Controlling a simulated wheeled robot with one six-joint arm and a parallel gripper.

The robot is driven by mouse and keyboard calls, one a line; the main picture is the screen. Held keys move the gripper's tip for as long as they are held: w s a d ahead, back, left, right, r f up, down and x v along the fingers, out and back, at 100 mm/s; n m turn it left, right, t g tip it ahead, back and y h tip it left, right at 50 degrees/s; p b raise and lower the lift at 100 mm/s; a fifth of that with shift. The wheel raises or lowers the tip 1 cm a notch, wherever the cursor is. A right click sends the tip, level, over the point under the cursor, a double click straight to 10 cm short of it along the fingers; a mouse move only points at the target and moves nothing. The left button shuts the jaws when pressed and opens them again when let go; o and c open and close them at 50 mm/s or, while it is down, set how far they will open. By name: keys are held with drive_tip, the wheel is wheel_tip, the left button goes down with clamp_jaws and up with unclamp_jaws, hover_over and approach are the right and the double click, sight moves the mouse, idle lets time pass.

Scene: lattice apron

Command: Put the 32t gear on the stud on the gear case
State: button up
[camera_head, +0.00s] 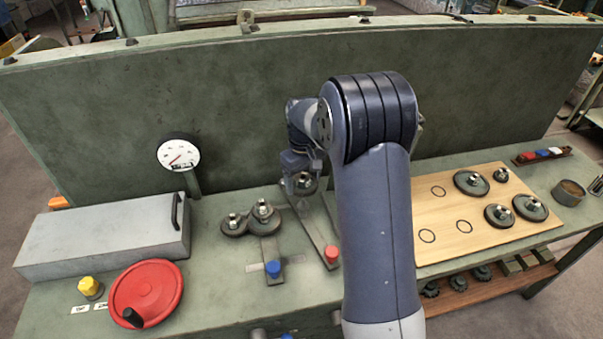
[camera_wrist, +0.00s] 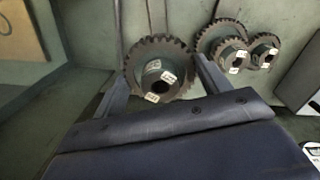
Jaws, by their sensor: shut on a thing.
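In the wrist view the gear sits between the two fingers (camera_wrist: 160,72). The label print is too small to read surely. In the head view the held gear (camera_head: 305,188) is partly hidden by my wrist, over the slotted plates behind the red knob. I cannot tell if it touches a stud. Several mounted gears (camera_head: 250,217) stand just left of it, and also show at the right in the wrist view (camera_wrist: 226,36).
A blue knob (camera_head: 273,269) and a red knob (camera_head: 331,254) stand at the front of the plates. A wooden board (camera_head: 455,243) with gears and empty circles lies right. A grey box (camera_head: 105,240), dial (camera_head: 179,154) and red handwheel (camera_head: 147,290) are left. A green panel (camera_head: 240,110) rises behind.

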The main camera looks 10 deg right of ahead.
sight(303, 199)
drive_tip(key=shift+f+b, duration=1.4)
drive_tip(key=shift+f, duration=0.55)
drive_tip(key=shift+f+b, duration=0.75)
drive_tip(key=shift+f, duration=0.8)
idle(1.2)
drive_tip(key=o, duration=1.5)
drive_tip(key=shift+s, duration=0.1)
drive_tip(key=shift+o, duration=0.4)
drive_tip(key=shift+f, duration=0.1)
drive_tip(key=shift+r+p, duration=3.1)
drive_tip(key=shift+r, duration=1.25)
drive_tip(key=shift+f, duration=0.2)
